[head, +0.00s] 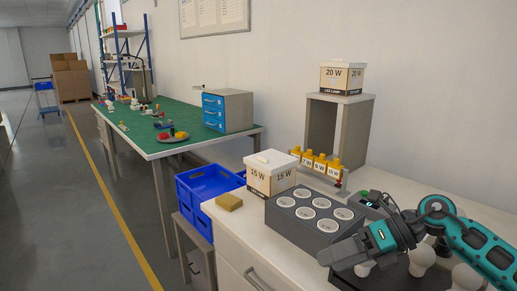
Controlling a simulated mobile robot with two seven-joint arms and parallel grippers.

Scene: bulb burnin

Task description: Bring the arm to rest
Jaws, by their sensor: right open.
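My right arm comes in from the right edge, and its right gripper (332,258) hangs over the front right of the white bench, pointing left. It is open, and I see nothing between its fingers. Below and behind it, several white bulbs (421,257) stand on a dark tray, partly hidden by the arm. The grey block with several round white sockets (274,224) is just left of and behind the gripper. My left gripper is not in view.
A 15 W box (271,176), a yellow sponge-like block (229,202) and a rack with yellow labelled pieces (320,164) are on the bench. A 20 W box (342,77) tops a grey stand (357,130). Blue crates (203,184) stand left. A small dark device (371,203) sits behind the arm.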

